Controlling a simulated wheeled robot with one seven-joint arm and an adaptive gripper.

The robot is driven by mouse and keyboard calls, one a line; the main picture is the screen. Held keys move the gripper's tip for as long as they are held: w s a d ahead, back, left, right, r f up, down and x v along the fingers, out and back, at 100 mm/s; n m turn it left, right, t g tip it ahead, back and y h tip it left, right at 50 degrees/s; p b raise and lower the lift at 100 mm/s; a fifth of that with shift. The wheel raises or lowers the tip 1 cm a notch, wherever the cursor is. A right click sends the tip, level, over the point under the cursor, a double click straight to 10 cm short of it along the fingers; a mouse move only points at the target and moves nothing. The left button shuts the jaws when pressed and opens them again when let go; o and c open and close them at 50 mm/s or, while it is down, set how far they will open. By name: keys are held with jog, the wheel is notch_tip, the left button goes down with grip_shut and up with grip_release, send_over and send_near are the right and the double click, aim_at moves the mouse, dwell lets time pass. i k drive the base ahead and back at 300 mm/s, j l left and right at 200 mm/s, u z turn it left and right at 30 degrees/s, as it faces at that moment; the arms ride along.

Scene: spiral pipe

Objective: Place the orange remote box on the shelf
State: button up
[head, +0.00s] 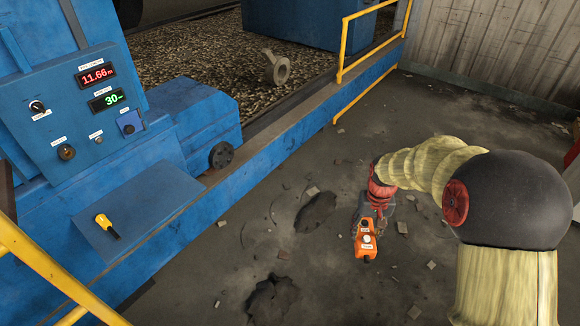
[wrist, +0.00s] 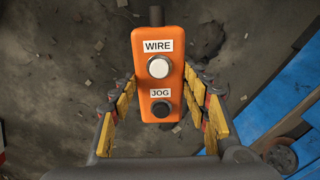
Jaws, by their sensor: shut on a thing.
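The orange remote box (head: 366,243) has a white button and a dark button. The wrist view shows it close up (wrist: 158,90), with labels WIRE and JOG and a dark stub at its top end. My gripper (wrist: 160,100) has its yellow-padded fingers on both sides of the box and is shut on it. In the head view my gripper (head: 372,214) holds the box out over the floor, right of the blue machine. The flat blue shelf (head: 150,200) juts out below the control panel at left, apart from the box.
A yellow-handled tool (head: 105,224) lies on the shelf. The control panel (head: 95,110) with lit displays rises behind it. A yellow rail (head: 45,262) crosses the lower left. A dark round wheel (head: 221,155) sticks out right of the shelf. Rubble and holes mark the floor.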

aim_at(156, 192)
jog(key=i+u, duration=0.2)
jog(key=i, duration=0.4)
jog(key=i+l+u, duration=0.15)
jog(key=i, duration=0.4)
jog(key=i+l+u, duration=0.2)
jog(key=i, duration=0.4)
jog(key=i+u, duration=0.45)
jog(key=i+l+u, duration=0.15)
jog(key=i+u, duration=0.15)
jog(key=u, duration=0.15)
jog(key=i+l+u, duration=0.3)
jog(key=u, duration=0.15)
